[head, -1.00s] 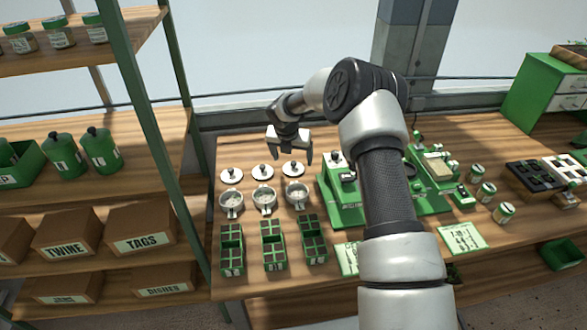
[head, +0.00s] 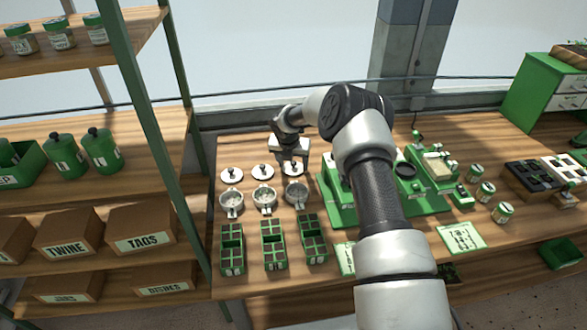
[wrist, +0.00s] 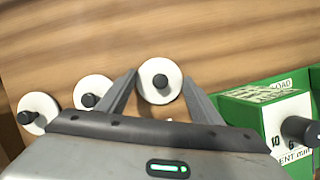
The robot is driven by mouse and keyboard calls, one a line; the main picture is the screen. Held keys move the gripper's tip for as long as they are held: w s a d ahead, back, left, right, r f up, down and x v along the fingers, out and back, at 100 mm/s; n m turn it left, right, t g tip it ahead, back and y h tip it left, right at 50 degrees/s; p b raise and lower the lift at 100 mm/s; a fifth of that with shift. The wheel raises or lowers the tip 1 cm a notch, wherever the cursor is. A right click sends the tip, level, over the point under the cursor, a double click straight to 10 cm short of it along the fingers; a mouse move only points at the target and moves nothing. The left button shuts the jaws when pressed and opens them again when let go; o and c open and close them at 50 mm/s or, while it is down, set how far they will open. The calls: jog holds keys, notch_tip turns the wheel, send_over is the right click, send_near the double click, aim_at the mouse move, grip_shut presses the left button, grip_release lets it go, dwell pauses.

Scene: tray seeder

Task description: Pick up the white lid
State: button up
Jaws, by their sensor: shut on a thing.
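Three round white lids with black knobs lie in a row at the back left of the bench. The rightmost white lid (head: 287,183) is under my gripper (head: 291,172); it also shows in the wrist view (wrist: 158,94), between the two fingers. My gripper is shut on this lid, low over the bench. The other two, the left lid (head: 231,175) and the middle lid (head: 262,173), stand apart from it. In the head view the gripper hides the held lid's knob.
Several grey strainer-like cups (head: 264,196) stand just in front of the lids, with green seed trays (head: 273,245) nearer. A green machine (head: 337,205) stands close on the right. A shelf post (head: 158,150) rises at the left.

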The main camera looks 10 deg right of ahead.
aim_at(292, 170)
notch_tip(292, 170, up, 10)
jog(key=b, duration=0.1)
jog(key=s+a+b, duration=0.1)
jog(key=s+b, duration=0.4)
jog(key=s, duration=0.8)
notch_tip(292, 170, down, 5)
jog(key=b, duration=0.4)
jog(key=shift+r, duration=0.2)
jog(key=shift+f+b, duration=0.6)
jog(key=shift+f, duration=0.35)
jog(key=shift+p, duration=0.6)
jog(key=shift+f+p, duration=0.15)
jog(key=shift+p, duration=0.3)
dwell(1.2)
